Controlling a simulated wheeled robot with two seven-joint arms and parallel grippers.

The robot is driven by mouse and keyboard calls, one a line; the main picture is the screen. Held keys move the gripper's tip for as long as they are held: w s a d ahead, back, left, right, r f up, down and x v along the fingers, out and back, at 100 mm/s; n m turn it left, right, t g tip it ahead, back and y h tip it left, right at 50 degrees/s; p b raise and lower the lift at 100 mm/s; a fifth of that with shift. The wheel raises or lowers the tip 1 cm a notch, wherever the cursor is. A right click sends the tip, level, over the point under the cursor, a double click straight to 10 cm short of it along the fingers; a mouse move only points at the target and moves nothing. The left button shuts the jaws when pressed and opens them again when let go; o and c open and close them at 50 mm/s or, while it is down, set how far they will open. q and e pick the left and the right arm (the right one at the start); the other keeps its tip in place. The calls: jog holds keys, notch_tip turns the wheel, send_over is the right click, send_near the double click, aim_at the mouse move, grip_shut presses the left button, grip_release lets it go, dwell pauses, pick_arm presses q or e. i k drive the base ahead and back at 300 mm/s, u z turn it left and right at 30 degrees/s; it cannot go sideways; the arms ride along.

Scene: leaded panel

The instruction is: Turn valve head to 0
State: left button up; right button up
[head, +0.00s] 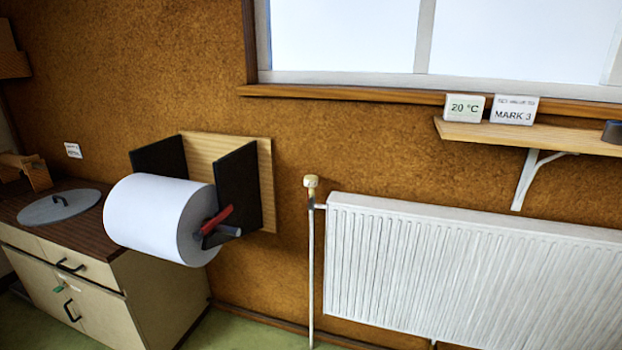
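The valve head (311,181) is a small cream-coloured knob at the top of a thin vertical pipe (311,270). It sits at the upper left corner of the white radiator (470,270), joined to it by a short stub. Any numbers or mark on the valve head are too small to read. Neither of my grippers shows in the head view, and nothing touches the valve head.
A large white paper roll (150,218) on a wall holder (255,165) juts out left of the valve. A cabinet (145,310) stands below it. A shelf (540,135) above the radiator carries a "20 °C" card (464,108) and a "MARK 3" card (513,111).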

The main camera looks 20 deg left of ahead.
aim_at(310, 181)
jog(key=z, duration=0.6)
jog(key=i, duration=1.2)
jog(key=u, duration=0.15)
